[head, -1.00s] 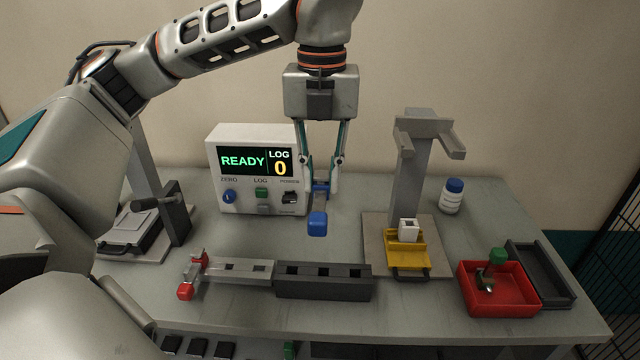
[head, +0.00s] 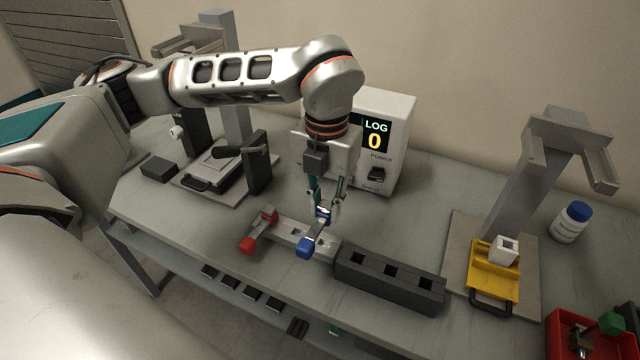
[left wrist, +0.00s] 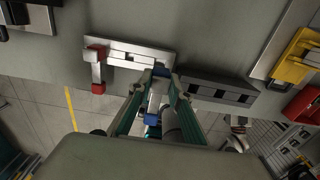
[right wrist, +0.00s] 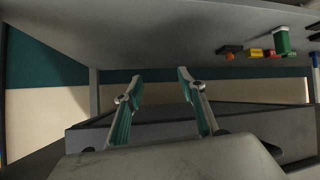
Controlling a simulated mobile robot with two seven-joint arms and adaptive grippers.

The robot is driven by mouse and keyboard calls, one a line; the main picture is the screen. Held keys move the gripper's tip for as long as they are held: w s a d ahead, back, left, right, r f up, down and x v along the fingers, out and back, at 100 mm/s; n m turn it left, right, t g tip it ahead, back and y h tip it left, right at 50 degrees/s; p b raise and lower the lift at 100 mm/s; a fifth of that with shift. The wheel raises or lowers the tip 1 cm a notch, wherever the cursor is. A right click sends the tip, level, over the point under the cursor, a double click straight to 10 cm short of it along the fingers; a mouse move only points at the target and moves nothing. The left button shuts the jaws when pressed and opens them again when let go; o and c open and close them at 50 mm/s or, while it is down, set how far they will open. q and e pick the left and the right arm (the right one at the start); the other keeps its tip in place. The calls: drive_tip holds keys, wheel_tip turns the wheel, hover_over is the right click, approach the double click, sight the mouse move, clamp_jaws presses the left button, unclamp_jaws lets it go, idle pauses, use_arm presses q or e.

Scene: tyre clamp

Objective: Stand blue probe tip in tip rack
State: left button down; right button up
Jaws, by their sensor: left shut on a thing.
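The blue probe tip (head: 305,247) is held in my left gripper (head: 325,206), which is shut on it. It lies tilted, its blue end toward the front. It hangs over or close to the right part of the light metal rack (head: 286,233); whether it touches is unclear. In the left wrist view the blue tip (left wrist: 152,119) sits between the fingers (left wrist: 156,88), with the light rack (left wrist: 125,53) beyond. My right gripper (right wrist: 158,88) is open and empty, seen only in the right wrist view.
A dark block with square holes (head: 390,282) adjoins the light rack's right end. A yellow tray (head: 487,272) with a white block stands on the right stand. The LOG display box (head: 395,145) is behind my left gripper. A red bin (head: 560,340) holds a green-topped piece.

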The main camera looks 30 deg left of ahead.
sight(323, 219)
use_arm(q)
drive_tip(key=shift+s+a+f, duration=0.1)
drive_tip(key=shift+a+f, duration=0.05)
drive_tip(key=shift+f, duration=0.15)
drive_tip(key=shift+f+b, duration=0.35)
drive_tip(key=shift+f, duration=0.2)
wheel_tip(323, 219, down, 2)
drive_tip(key=shift+b, duration=0.5)
drive_tip(key=shift+f, duration=0.35)
drive_tip(key=shift+f+b, duration=0.15)
drive_tip(key=shift+b, duration=0.15)
drive_tip(key=shift+f, duration=0.1)
